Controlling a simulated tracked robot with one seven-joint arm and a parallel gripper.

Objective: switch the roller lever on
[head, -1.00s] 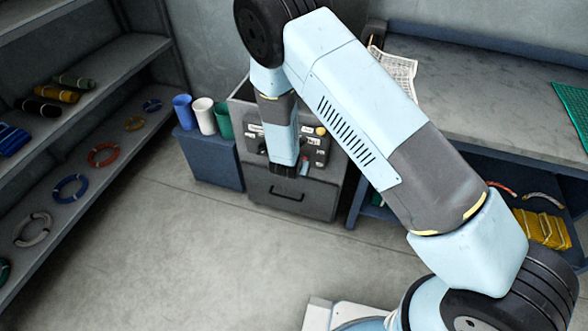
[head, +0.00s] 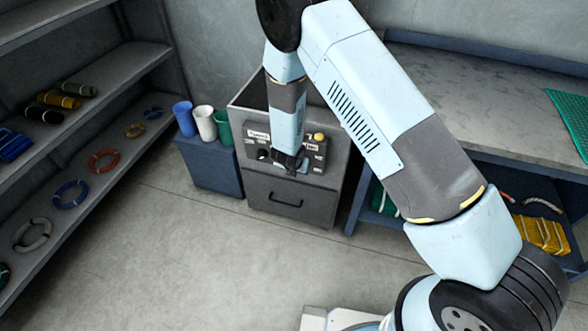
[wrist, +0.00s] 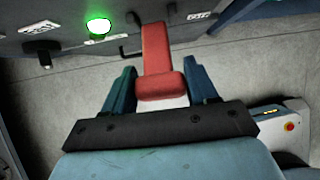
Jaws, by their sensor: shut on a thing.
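The control panel (head: 317,157) is on the front of a grey cabinet, above its drawer. My gripper (head: 288,164) is at the middle of the panel, and my arm hides part of it. In the wrist view my gripper (wrist: 160,82) has its two teal fingers on either side of a red lever handle (wrist: 157,62) and is shut on it. The lever's base is not clear. A round lamp (wrist: 98,26) glows green on the panel beside the lever. The panel labels are too small to read surely.
A black knob (wrist: 42,50) juts from the panel. A yellow button (head: 319,137) is at its upper right. Several cups, one of them white (head: 205,122), stand on a blue box left of the cabinet. A workbench (head: 480,95) is at right. The floor in front is clear.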

